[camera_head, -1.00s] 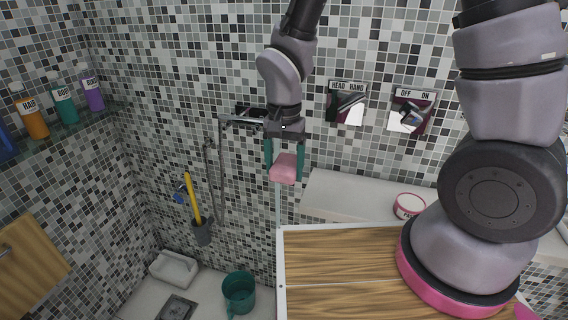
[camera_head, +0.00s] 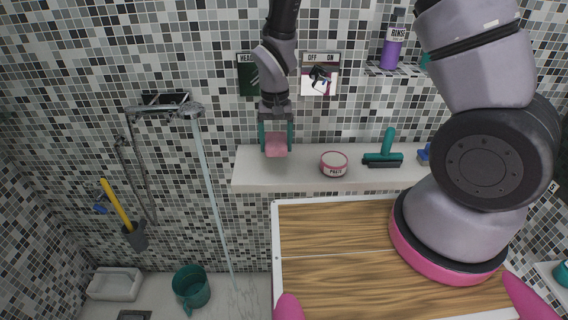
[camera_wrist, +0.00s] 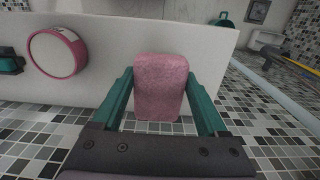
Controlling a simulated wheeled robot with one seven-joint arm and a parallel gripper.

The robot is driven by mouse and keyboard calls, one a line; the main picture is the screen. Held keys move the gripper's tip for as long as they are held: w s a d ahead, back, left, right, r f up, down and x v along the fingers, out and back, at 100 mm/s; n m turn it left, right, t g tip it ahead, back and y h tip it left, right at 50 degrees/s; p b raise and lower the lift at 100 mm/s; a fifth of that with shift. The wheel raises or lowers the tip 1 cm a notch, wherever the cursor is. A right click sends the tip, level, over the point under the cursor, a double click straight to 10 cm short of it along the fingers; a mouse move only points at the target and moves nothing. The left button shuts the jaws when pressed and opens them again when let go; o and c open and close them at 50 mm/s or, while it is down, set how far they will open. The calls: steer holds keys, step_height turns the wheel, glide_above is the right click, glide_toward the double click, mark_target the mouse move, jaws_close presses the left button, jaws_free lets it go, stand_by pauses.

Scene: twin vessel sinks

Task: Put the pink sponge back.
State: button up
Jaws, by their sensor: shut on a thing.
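The pink sponge (camera_head: 276,145) is held between the teal fingers of my gripper (camera_head: 276,138), which is shut on it. In the head view they are in front of the left part of a white ledge (camera_head: 300,178) on the tiled wall; I cannot tell the exact gap. The wrist view shows the sponge (camera_wrist: 161,86) between both fingers (camera_wrist: 162,105), with the pale ledge (camera_wrist: 110,75) behind it.
A pink-rimmed paste tub (camera_head: 334,164) and a teal squeegee (camera_head: 383,152) stand on the ledge to the right. A purple rinse bottle (camera_head: 392,42) is on a higher shelf. Water runs from a spout (camera_head: 195,112) at left. A wooden-topped surface (camera_head: 335,225) lies below.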

mark_target(276, 170)
steer(key=shift+f, duration=3.25)
steer(key=o, duration=1.1)
steer(key=shift+f, duration=0.1)
step_height(276, 170, up, 12)
steer(key=shift+r, duration=0.2)
